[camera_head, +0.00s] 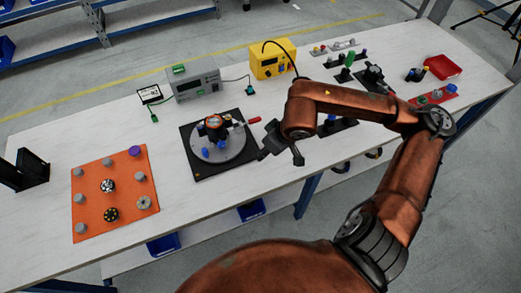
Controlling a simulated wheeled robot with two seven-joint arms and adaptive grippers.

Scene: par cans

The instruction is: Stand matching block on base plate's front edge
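A black square base plate (185,140) lies mid-table with a grey round disc (238,146) on it. Small blue blocks (205,153) are near the disc's front; which one matches is too small to tell. My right gripper (283,155), on the copper arm from the right, hangs just right of the plate. Its fingers are spread, and nothing shows between them. My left gripper cannot be made out.
An orange board (92,205) with several grey knobs lies left. A grey instrument box (196,84) and a yellow box (271,63) stand behind the plate. A black upright object (25,170) is at the left edge. A red tray (443,67) is far right.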

